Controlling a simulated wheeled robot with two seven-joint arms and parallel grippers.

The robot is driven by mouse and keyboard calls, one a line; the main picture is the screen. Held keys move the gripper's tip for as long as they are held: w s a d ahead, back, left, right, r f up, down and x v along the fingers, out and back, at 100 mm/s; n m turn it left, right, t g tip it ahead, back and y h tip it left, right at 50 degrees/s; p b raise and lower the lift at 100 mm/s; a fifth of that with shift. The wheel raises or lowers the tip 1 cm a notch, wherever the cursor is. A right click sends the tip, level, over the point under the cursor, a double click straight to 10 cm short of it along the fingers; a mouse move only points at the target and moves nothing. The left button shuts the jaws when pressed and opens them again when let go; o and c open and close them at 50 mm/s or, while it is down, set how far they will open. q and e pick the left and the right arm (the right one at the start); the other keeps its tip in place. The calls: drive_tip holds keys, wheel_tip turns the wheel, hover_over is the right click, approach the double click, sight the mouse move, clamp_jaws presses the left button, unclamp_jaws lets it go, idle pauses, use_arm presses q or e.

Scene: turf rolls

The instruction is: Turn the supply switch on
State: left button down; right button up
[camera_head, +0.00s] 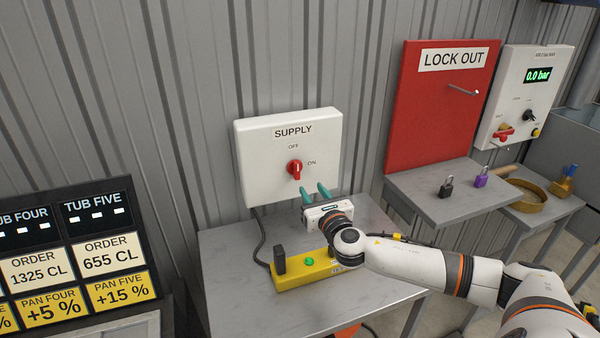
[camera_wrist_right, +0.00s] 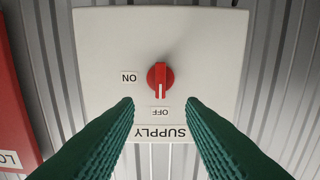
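The supply switch is a red knob (camera_head: 295,169) on a white box (camera_head: 258,190) labelled SUPPLY, fixed against the corrugated wall. OFF is printed above the knob and ON to its right. In the right wrist view, which is upside down, the white mark on the knob (camera_wrist_right: 160,80) points toward OFF. My right gripper (camera_head: 315,190) has its teal fingers spread and empty, just below and in front of the knob. In the wrist view the fingertips (camera_wrist_right: 159,103) lie to either side of the knob's line, apart from it. My left gripper is not in view.
A grey table (camera_head: 225,265) below the box bears a yellow control bar (camera_head: 300,270) with a green button. At right are a red LOCK OUT board (camera_head: 425,120), a shelf with padlocks (camera_head: 480,182), and a gauge panel (camera_head: 520,75) reading 0.0 bar. Order signs stand at left.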

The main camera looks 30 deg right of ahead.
sight(298, 171)
drive_tip(key=p+x, duration=0.1)
drive_tip(key=x, duration=0.9)
drive_tip(key=shift+f, duration=0.1)
drive_tip(key=shift+s, duration=0.1)
clamp_jaws()
